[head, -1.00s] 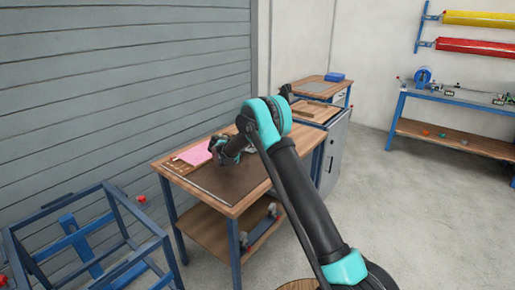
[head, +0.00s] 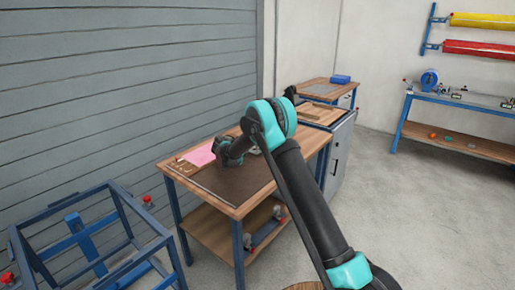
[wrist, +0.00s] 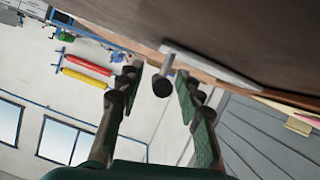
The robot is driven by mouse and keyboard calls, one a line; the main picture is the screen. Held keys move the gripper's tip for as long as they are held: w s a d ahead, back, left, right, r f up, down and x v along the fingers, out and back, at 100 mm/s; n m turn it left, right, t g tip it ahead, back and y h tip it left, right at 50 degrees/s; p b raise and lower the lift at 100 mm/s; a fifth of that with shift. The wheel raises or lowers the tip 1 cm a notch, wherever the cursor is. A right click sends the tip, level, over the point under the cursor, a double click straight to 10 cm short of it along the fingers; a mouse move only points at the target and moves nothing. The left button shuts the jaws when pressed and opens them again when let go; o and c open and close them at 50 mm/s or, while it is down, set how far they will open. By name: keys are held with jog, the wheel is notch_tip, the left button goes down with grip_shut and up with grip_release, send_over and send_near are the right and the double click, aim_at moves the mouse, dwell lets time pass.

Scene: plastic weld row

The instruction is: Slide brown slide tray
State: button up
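The brown slide tray (head: 238,183) is a flat dark brown panel on the top of a wooden workbench in the head view. In the wrist view, a brown surface (wrist: 250,32), apparently the tray, fills the upper right. A pale strip (wrist: 212,66) runs along its edge, with a short post ending in a dark round knob (wrist: 162,88). My gripper (wrist: 158,78) is open, with one finger on each side of the knob in the picture. I cannot tell whether they touch it. In the head view my wrist is over the tray's far part, and the fingertips and knob cannot be made out.
A pink sheet (head: 200,155) lies on the bench's left part. A blue frame (head: 90,245) stands at the lower left, close to the bench (head: 190,182). More benches stand behind, and a blue-framed table (head: 460,110) is at the right. The floor at right is clear.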

jog(key=v, duration=1.1)
jog(key=shift+s+a, duration=0.1)
jog(key=shift+s, duration=0.05)
jog(key=s+d+r+n+g+y, duration=0.1)
jog(key=s+d+n+g+y, duration=0.1)
jog(key=s+d, duration=0.95)
jog(key=s+d+r+n+g+y, duration=0.1)
jog(key=s+d+g+y, duration=0.15)
jog(key=s+d, duration=0.85)
jog(key=s+d+f+n+y, duration=0.1)
jog(key=s+d+f, duration=0.3)
jog(key=s, duration=0.8)
jog(key=s+d+f+n+g+y, duration=0.1)
jog(key=s+d+f+y, duration=0.2)
jog(key=s, duration=0.9)
jog(key=shift+s+d+f+n, duration=0.2)
jog(key=shift+d+f+n, duration=0.25)
jog(key=shift+d, duration=0.25)
jog(key=shift+g+y, duration=0.25)
